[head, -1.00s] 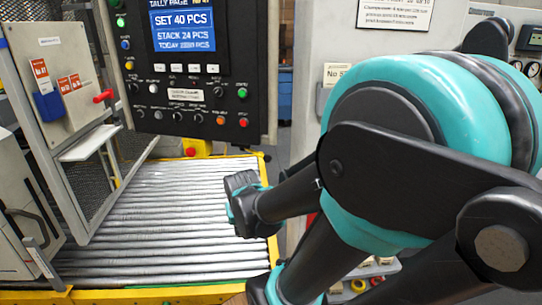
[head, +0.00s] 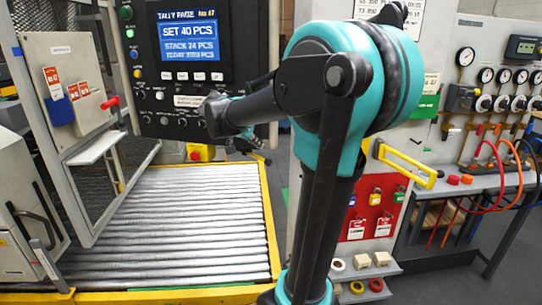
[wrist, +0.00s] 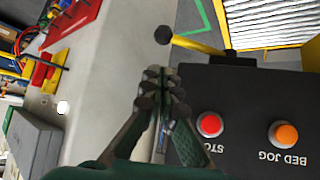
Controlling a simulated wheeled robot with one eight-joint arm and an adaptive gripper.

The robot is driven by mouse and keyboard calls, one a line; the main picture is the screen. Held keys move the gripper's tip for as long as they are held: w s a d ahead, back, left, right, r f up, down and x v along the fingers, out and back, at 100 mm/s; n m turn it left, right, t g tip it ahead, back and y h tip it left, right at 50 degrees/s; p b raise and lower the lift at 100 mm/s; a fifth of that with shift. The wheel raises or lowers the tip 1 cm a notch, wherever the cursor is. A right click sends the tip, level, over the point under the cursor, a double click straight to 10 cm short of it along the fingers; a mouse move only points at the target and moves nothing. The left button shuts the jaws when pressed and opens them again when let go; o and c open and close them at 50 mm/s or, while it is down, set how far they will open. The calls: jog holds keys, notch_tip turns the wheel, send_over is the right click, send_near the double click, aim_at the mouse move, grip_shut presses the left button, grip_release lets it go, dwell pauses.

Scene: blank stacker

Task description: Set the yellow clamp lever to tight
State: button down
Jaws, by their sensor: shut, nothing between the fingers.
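The yellow clamp lever (wrist: 203,46) shows in the wrist view, with a black ball knob (wrist: 163,35) at its left end. It reaches left from the edge of the dark control panel (wrist: 240,105). My gripper (wrist: 160,88) is shut and empty. In the picture its fingertips lie just below the knob and lever, apart from them; I cannot tell the gap in depth. In the head view I cannot make out the lever clearly, and my arm hides much of the area around my gripper.
The panel carries a red stop button (wrist: 210,124) and an orange BED JOG button (wrist: 283,134), close to my fingers. The roller bed (head: 170,225) lies below the tally screen (head: 190,40). A cabinet with a yellow handle bar (head: 408,163) and lockout tags stands right of my arm.

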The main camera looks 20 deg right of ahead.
aim_at(265, 161)
jog(key=x, duration=1)
jog(key=shift+f, duration=0.1)
jog(key=shift+s, duration=0.1)
jog(key=shift+s+a+m+g+h, duration=0.2)
jog(key=shift+a+m+g, duration=0.15)
jog(key=shift+a+m, duration=0.15)
jog(key=shift+s+a+m+g+h, duration=0.1)
jog(key=shift+a+m+g+h, duration=0.1)
jog(key=shift+a+m+g, duration=0.3)
jog(key=w+a+m+g, duration=0.1)
jog(key=a+m+g, duration=0.1)
jog(key=a, duration=1)
jog(key=shift+w+m+h, duration=0.25)
jog(key=shift+m+h, duration=0.05)
jog(key=shift+m, duration=0.1)
jog(key=shift+a, duration=0.2)
